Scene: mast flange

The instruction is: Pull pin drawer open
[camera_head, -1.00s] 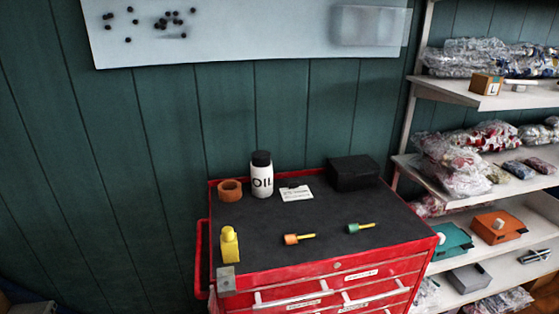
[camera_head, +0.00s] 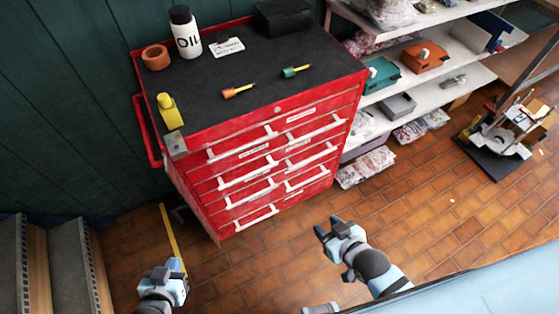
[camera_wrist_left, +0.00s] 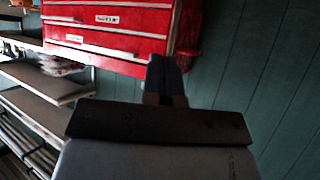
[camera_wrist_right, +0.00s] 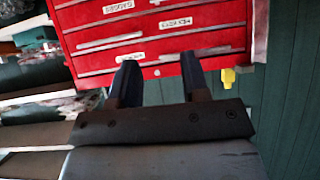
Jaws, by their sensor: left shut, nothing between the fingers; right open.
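The red tool cabinet (camera_head: 262,118) stands against the wall, with several labelled drawers and white bar handles in its front. All its drawers look shut.
Shelves (camera_head: 452,90) stand right. Tiled floor (camera_head: 400,190) is clear before the cabinet.

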